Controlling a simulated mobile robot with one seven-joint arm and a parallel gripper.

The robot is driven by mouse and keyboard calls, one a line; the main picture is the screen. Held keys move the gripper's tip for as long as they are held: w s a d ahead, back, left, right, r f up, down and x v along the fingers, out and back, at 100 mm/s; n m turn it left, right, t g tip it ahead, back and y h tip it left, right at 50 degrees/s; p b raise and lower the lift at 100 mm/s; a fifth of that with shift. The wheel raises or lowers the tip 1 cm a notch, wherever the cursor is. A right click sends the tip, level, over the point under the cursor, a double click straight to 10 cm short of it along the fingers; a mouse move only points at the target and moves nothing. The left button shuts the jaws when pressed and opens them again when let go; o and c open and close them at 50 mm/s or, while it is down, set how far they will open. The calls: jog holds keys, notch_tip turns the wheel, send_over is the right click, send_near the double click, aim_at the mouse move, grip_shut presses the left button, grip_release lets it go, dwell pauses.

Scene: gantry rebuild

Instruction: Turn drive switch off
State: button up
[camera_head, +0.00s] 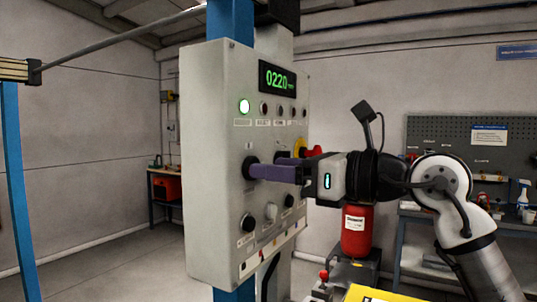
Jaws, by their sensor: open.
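A grey control panel (215,150) stands on a blue post, left of centre. A black rotary knob (249,168) sits at mid-height on its face, with a small label above it too small to read. I cannot tell for certain that this is the drive switch. My gripper (263,169) reaches in from the right with purple fingers. The fingertips are at the knob and hide part of it; the jaws are open. I cannot tell whether they touch it. Another dark control (282,157) behind the fingers is partly hidden.
A display (278,79) reads 0220 in green. Several smaller knobs sit below, including a black one (248,223). A red and yellow button (304,151) is close behind my gripper. A red cylinder (357,230) stands beneath it. A workbench is behind at right.

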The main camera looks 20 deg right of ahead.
jog(key=shift+x, duration=1.15)
jog(key=c, duration=1)
